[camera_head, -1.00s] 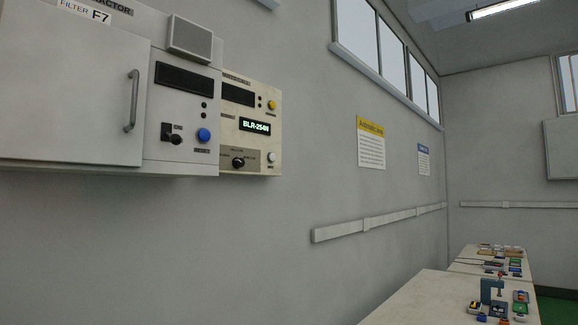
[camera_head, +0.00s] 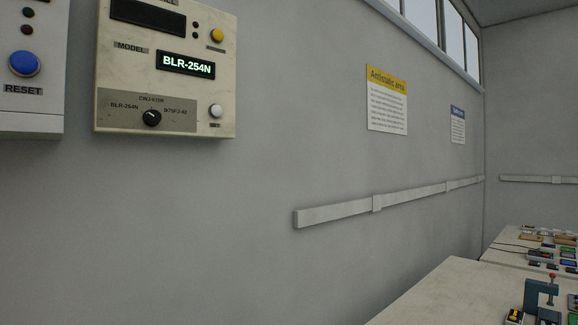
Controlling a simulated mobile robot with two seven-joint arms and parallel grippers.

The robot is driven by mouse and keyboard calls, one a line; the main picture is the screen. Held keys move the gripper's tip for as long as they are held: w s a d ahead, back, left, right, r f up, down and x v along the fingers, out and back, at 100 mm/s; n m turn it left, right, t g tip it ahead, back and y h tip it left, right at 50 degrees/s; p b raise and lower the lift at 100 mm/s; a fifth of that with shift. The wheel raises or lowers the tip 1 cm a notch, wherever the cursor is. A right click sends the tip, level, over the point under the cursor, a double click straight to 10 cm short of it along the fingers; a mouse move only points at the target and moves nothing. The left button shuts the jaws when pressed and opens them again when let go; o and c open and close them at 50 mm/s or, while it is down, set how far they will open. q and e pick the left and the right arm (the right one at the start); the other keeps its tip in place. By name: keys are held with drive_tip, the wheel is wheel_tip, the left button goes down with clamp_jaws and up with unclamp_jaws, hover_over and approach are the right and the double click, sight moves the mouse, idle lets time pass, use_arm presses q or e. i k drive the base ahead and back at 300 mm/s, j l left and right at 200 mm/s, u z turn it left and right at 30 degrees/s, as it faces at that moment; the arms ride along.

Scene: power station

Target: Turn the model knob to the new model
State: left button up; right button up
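The model knob (camera_head: 152,118) is a small black rotary knob on the grey lower plate of a cream control panel (camera_head: 110,75) on the wall at upper left. Labels around it read BLR-254N at left, a small label above that seems to begin with CW, and one at right too small to read surely. The knob's white mark seems to point up-left, towards BLR-254N. The green-lit display (camera_head: 186,65) above it reads BLR-254N. Neither of my grippers is in view.
A white cabinet with a blue RESET button (camera_head: 24,63) hangs left of the panel. A white button (camera_head: 215,110) and a yellow button (camera_head: 216,35) are on the panel. A wall rail (camera_head: 340,209) runs rightward. Tables (camera_head: 440,295) stand at lower right.

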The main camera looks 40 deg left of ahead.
sight(151, 117)
drive_tip(key=i+u, duration=0.4)
drive_tip(key=i+l+u, duration=0.15)
drive_tip(key=i+u, duration=0.25)
drive_tip(key=i+l+u, duration=0.25)
drive_tip(key=i+u, duration=0.15)
